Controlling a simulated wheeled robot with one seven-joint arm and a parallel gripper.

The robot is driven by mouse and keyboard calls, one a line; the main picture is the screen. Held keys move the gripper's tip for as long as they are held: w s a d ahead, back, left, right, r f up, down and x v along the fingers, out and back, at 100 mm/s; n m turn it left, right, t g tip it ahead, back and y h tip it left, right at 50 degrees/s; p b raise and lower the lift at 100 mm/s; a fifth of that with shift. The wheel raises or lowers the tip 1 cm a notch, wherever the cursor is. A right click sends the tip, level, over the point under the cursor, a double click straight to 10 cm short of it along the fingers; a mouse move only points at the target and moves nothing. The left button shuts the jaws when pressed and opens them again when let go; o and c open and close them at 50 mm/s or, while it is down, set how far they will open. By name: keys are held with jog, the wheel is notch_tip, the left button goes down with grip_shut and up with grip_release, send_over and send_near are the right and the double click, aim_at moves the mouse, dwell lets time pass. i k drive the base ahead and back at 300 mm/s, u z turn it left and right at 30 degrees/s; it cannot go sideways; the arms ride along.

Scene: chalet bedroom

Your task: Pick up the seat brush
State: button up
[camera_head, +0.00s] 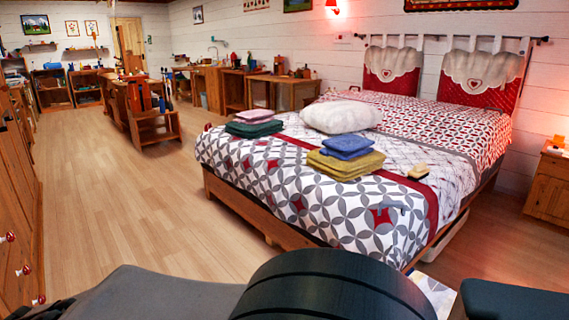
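A small brush-like object (418,171) with a pale tan top and a dark underside lies on the bed (290,192), right of the folded towels. It looks like the seat brush, but it is too small here to be certain. Dark rounded parts of my own arm fill the bottom of the view, in front of the bed's near corner. My gripper does not show, so its place relative to the brush cannot be seen.
Yellow towels (346,164) with blue ones (347,146) on top lie left of the brush. Pink and green towels (254,123) and a white pillow (341,116) are farther back. Clear wooden floor (110,200) lies left of the bed; a nightstand (550,185) stands right.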

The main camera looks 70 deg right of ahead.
aim_at(420, 172)
jog(key=z, duration=3.4)
